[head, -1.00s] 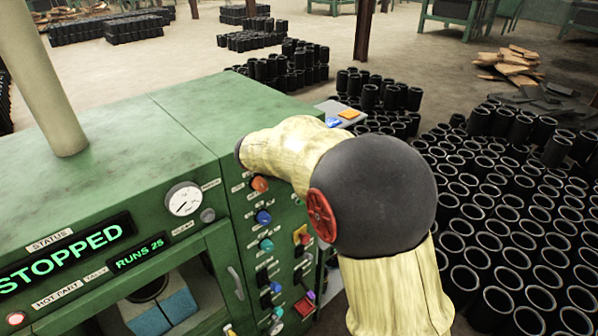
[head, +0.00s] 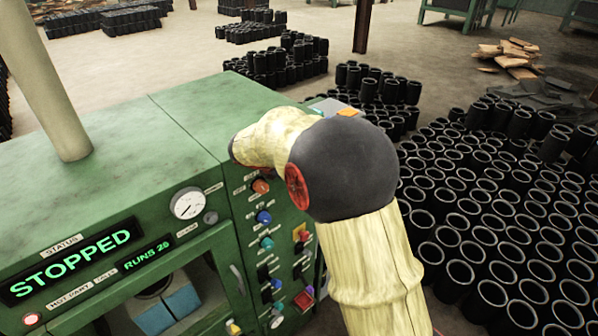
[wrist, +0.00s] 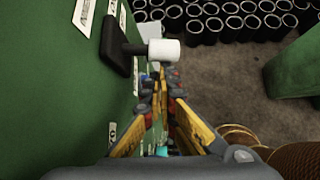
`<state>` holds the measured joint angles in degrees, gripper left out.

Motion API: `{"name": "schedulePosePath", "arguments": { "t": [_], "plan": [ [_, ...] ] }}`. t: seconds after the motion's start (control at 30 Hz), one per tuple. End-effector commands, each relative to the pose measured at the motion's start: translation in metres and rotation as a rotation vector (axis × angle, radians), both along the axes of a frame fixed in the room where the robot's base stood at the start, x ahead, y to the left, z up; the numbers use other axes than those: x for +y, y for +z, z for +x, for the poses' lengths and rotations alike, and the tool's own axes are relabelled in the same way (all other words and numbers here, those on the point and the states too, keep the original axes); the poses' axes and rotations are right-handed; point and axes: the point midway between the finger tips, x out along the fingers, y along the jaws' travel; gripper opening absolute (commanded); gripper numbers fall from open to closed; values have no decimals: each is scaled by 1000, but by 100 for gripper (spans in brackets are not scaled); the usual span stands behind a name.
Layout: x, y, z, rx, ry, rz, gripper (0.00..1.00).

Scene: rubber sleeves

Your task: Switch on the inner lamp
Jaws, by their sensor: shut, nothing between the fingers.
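In the wrist view, a lever with a white cap (wrist: 164,50) sticks out from a black base plate (wrist: 116,42) on the green panel. My gripper (wrist: 159,84) is shut and empty, with its fingertips close by the capped lever, below it in the picture. I cannot tell whether they touch. In the head view my padded arm reaches to the upper part of the machine's control panel (head: 243,211) and hides the gripper. The labels are too small to read, so I cannot tell which control is for the inner lamp.
The status display (head: 72,262) reads STOPPED. Many black sleeves (head: 480,215) cover the floor at the right.

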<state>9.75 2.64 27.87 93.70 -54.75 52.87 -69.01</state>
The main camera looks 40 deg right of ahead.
Motion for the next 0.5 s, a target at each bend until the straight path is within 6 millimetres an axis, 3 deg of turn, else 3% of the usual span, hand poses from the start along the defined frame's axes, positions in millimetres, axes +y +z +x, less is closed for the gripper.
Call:
{"name": "schedulePosePath", "arguments": {
  "t": [0.5],
  "plan": [
    [-1,13,-4,-3,0,-1,0]
  ]
}}
